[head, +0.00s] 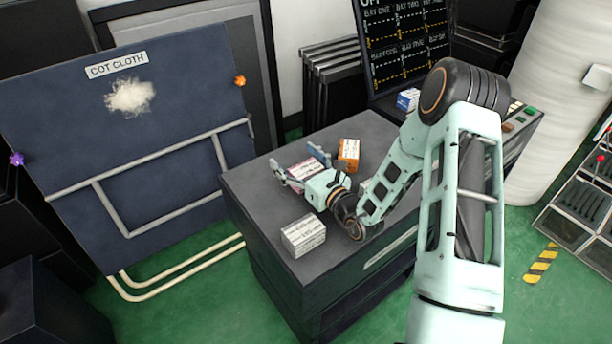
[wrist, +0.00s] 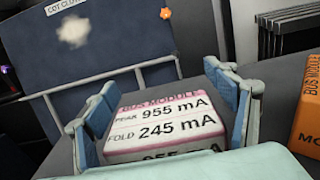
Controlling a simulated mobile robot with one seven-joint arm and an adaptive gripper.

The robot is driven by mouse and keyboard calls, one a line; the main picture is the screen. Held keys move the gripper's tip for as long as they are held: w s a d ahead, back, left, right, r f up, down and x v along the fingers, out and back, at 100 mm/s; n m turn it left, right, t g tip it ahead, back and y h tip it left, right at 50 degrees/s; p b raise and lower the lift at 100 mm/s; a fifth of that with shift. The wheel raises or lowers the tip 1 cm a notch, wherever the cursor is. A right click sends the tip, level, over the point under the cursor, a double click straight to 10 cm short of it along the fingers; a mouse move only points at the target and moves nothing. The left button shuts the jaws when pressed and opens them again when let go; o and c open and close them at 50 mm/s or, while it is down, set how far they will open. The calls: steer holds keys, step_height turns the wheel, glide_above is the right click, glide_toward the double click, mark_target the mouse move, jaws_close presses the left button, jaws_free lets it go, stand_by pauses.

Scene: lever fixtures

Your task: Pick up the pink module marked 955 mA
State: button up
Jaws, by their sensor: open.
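The pink module (wrist: 160,120), a white block with pink edges, reads "BUS MODULE", "PEAK 955 mA" and "FOLD 245 mA" in the wrist view. It lies on the dark grey cabinet top (head: 262,192). In the head view the module (head: 305,171) is partly hidden by my gripper (head: 299,163). My gripper is open, and in the wrist view its blue fingers (wrist: 160,92) stand on the left and right of the module. A gap shows between the right finger and the module; the left finger is close to its side. The module's near end is cut off by my gripper body.
An orange module (head: 349,150) stands right of my gripper and also shows in the wrist view (wrist: 310,115). A white-grey module (head: 303,236) sits near the cabinet's front edge. A blue-and-white module (head: 408,99) is farther back by a dark board (head: 402,45). A blue "COT CLOTH" panel (head: 120,130) stands left.

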steer(key=c, duration=1.1)
steer(key=c, duration=0.3)
